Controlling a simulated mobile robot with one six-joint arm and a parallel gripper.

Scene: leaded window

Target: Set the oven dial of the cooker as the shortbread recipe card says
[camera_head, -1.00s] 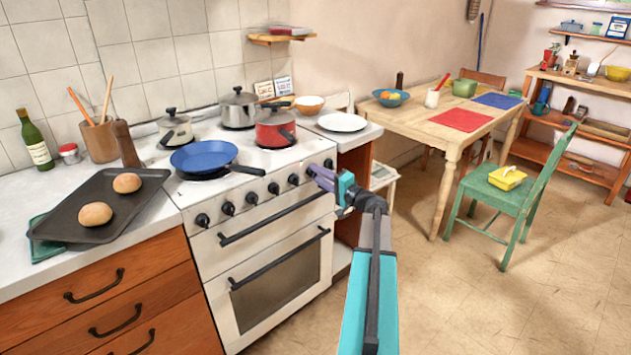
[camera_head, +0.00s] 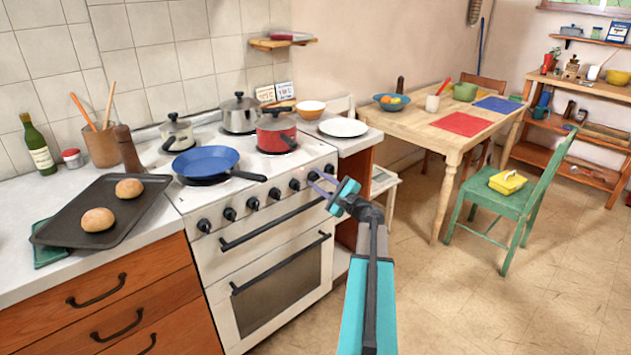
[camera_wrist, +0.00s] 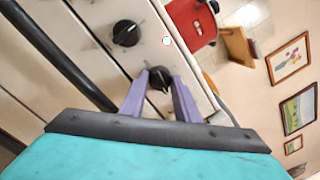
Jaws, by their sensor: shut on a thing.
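The white cooker (camera_head: 262,240) has a row of black dials along its front. My gripper (camera_head: 316,182) is at the right part of this row. In the wrist view, its two purple fingers (camera_wrist: 160,92) close around one black dial (camera_wrist: 160,77), with a fingertip on each side. Another dial (camera_wrist: 126,33) is beside it, free. Which dial is the oven's I cannot tell from markings. Two small cards, a left card (camera_head: 265,94) and a right card (camera_head: 284,91), stand against the wall behind the cooker; their writing is too small to read surely.
A blue pan (camera_head: 205,160) sits on the hob, its handle reaching toward the dials. A red pot (camera_head: 276,136) stands behind the gripped area. The oven door handle (camera_head: 280,262) runs below. Floor to the right is clear up to the green chair (camera_head: 512,200).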

